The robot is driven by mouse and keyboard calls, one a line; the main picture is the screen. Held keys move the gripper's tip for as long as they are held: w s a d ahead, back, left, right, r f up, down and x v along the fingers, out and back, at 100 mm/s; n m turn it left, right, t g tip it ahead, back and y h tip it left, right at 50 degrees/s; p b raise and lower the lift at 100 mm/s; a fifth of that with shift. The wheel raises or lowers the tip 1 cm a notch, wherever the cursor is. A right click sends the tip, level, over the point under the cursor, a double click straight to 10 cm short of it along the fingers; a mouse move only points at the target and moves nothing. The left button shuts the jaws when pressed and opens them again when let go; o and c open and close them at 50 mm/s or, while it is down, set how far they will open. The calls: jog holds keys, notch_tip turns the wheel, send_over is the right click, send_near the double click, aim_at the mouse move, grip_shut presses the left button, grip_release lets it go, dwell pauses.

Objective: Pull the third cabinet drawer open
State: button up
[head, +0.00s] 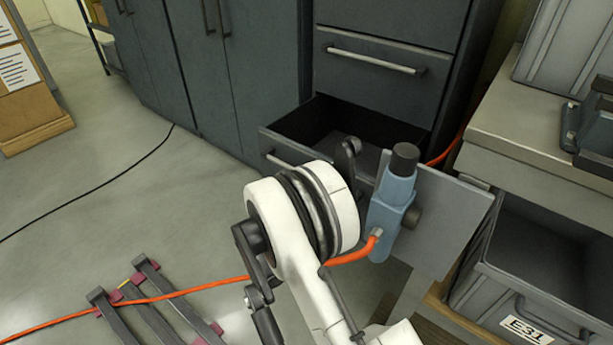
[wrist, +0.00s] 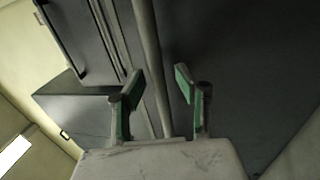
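The dark grey cabinet (head: 385,15) stands at the upper middle of the head view. One lower drawer (head: 276,138) is pulled out, its dark inside showing. The drawer above it (head: 365,85) is closed, with a pale bar handle (head: 375,60). The cabinet's top is out of view, so I cannot count the drawers from the top. In the wrist view my gripper (wrist: 160,82) is open, with green-padded fingers on either side of a long grey handle bar (wrist: 146,35). A gap shows at the right finger. In the head view my white arm hides part of the open drawer.
A grey crate labelled E31 (head: 535,332) sits at lower right, below a worktop (head: 545,125). A blue device on a grey plate (head: 440,225) stands close to my arm. An orange cable (head: 205,284) crosses the floor near a low frame (head: 150,310).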

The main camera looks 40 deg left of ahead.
jog(key=shift+s, duration=0.1)
jog(key=s+f, duration=0.2)
jog(key=s, duration=0.9)
jog(key=shift+s+a+f, duration=0.2)
jog(key=shift+s+a, duration=0.05)
jog(key=shift+s, duration=0.05)
